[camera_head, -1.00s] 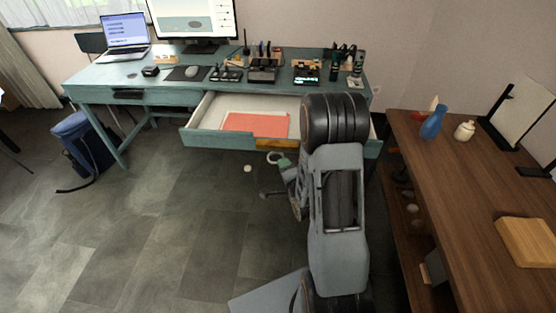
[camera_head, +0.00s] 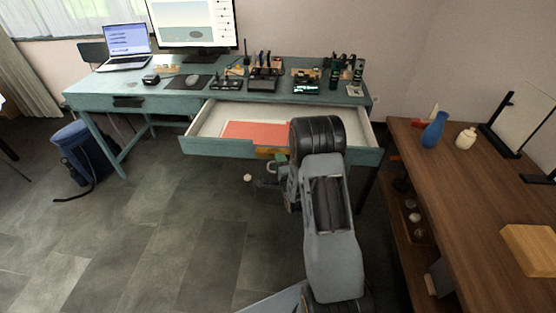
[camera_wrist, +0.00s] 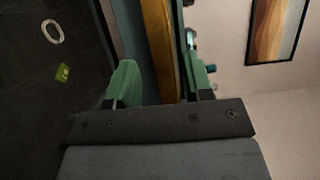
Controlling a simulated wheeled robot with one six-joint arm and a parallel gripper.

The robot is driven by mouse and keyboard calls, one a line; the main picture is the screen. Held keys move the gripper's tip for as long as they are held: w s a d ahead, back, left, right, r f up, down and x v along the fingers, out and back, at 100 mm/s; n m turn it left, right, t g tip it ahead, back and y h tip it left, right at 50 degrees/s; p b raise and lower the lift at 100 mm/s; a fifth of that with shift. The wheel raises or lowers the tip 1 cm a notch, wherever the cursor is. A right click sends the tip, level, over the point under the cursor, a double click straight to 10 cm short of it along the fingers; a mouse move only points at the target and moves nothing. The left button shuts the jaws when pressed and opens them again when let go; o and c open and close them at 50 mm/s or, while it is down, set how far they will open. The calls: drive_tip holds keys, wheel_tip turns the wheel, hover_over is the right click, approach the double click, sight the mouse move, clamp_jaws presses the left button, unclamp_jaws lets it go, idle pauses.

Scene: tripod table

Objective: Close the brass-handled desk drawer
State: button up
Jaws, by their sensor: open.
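The teal desk drawer (camera_head: 215,147) stands pulled out from the desk (camera_head: 180,104), with a red-orange folder or sheet (camera_head: 258,131) inside. Its brass handle (camera_head: 265,153) is at the middle of the drawer front, partly hidden by my arm. The brass handle also shows in the wrist view (camera_wrist: 160,45), running between the two green fingers. My gripper (camera_wrist: 162,80) is open, one finger on each side of the handle in that view. I cannot tell whether either finger touches it. In the head view my gripper (camera_head: 272,168) is mostly hidden beside my arm, close to the drawer front.
A wooden sideboard (camera_head: 470,215) stands at the right with a blue vase (camera_head: 434,130) and a cream jar (camera_head: 465,135). A blue backpack (camera_head: 80,153) rests on the floor at the left. The floor (camera_head: 150,235) in front of the desk is mostly clear.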

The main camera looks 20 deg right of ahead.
drive_tip(key=shift+w+d, duration=0.15)
drive_tip(key=shift+w, duration=1.1)
drive_tip(key=shift+c, duration=0.4)
drive_tip(key=shift+f, duration=0.1)
clamp_jaws()
